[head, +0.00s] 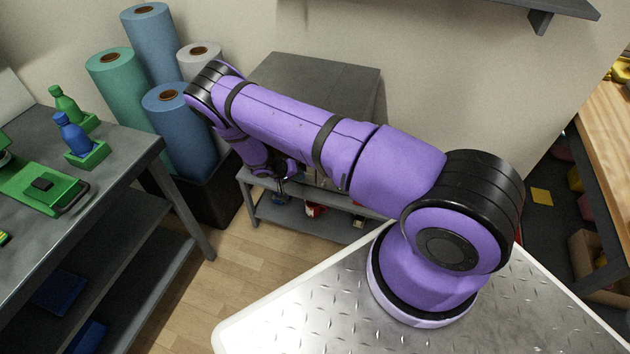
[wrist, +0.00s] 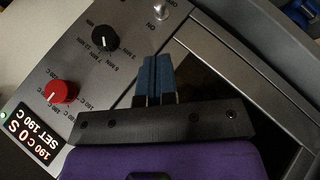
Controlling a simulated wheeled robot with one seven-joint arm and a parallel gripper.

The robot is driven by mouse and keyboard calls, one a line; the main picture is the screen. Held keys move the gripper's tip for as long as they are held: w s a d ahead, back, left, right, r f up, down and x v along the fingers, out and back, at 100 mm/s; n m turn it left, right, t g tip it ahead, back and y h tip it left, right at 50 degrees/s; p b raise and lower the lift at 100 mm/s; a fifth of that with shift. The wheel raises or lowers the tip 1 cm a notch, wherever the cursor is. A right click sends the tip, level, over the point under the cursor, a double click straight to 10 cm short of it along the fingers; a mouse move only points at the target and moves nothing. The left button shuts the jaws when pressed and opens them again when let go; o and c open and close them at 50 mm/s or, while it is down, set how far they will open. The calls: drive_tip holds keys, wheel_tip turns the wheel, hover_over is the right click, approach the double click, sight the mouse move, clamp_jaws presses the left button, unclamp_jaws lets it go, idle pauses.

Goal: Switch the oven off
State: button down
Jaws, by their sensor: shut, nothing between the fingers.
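The oven is a grey box (head: 315,80) behind my arm in the head view; its front is hidden there. The wrist view shows its control panel (wrist: 75,65) up close, turned in the picture. A small metal toggle switch (wrist: 160,12) is at the top edge, near ON lettering; which way its lever leans is hard to tell. My gripper (wrist: 154,60) is shut and empty, with blue fingertips together over the panel, below the toggle and apart from it in the picture. The red knob (wrist: 61,92) and black knob (wrist: 104,38) are left of the fingers.
A lit display (wrist: 35,138) reads 190 C, 0 S, SET 190 C. A dark framed oven door (wrist: 230,75) lies right of the fingers. In the head view, fabric rolls (head: 180,115) stand left of the oven, and a grey table (head: 120,160) is further left.

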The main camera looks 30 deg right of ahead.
sight(323, 184)
drive_tip(key=x, duration=1)
idle(0.3)
drive_tip(key=shift+s+a+f, duration=0.3)
drive_tip(key=shift+a+f, duration=0.15)
drive_tip(key=shift+f, duration=0.3)
idle(0.9)
drive_tip(key=shift+s+a+f, duration=0.1)
drive_tip(key=shift+f, duration=0.3)
drive_tip(key=shift+r, duration=0.85)
